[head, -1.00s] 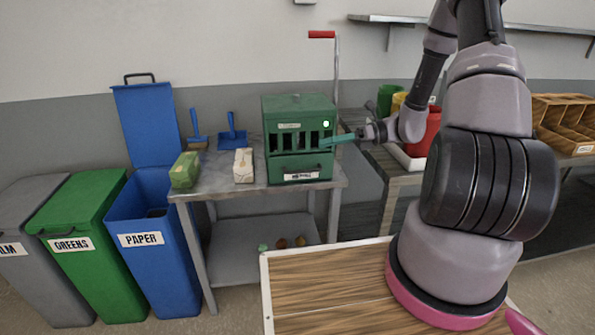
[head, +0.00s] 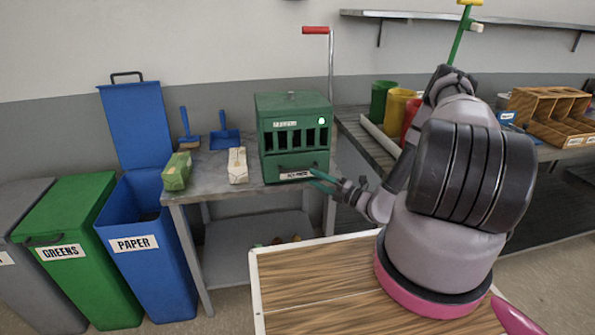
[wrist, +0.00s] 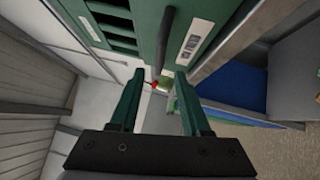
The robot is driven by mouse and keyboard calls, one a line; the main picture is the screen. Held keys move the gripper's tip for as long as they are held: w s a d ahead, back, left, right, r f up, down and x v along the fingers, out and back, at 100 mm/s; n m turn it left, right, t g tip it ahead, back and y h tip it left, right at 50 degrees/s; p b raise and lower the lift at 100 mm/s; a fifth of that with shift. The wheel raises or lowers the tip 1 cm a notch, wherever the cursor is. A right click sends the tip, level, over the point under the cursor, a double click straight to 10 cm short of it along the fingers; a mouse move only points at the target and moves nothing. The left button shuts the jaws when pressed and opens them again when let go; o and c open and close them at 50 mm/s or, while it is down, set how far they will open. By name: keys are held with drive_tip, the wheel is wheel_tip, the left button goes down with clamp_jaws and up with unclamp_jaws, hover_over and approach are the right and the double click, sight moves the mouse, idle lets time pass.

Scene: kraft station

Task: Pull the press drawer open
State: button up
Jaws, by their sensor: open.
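The green press (head: 292,112) stands on a metal table, with a row of dark slots in its front. Its drawer (head: 270,172) at the bottom looks shut and carries a white label and a dark handle (head: 298,167). In the wrist view the handle is a dark upright bar (wrist: 164,38), beside the white label (wrist: 193,38). My gripper (head: 314,180) is at the drawer's lower right front. In the wrist view my gripper (wrist: 159,74) is open and empty, its green fingers on either side of the line of the bar. The bar's near end lies about level with the fingertips; I see no contact.
A crank with a red grip (head: 316,30) rises behind the press. A green carton (head: 177,171) and a pale carton (head: 238,165) sit left on the metal table (head: 208,175). A wooden-topped surface (head: 310,285) lies in front. Bins stand at the left.

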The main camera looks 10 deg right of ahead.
sight(298, 170)
drive_tip(key=x, duration=0.7)
drive_tip(key=shift+w+a+r, duration=0.1)
drive_tip(key=shift+w+a, duration=0.05)
drive_tip(key=shift+a, duration=0.05)
clamp_jaws()
idle(1.1)
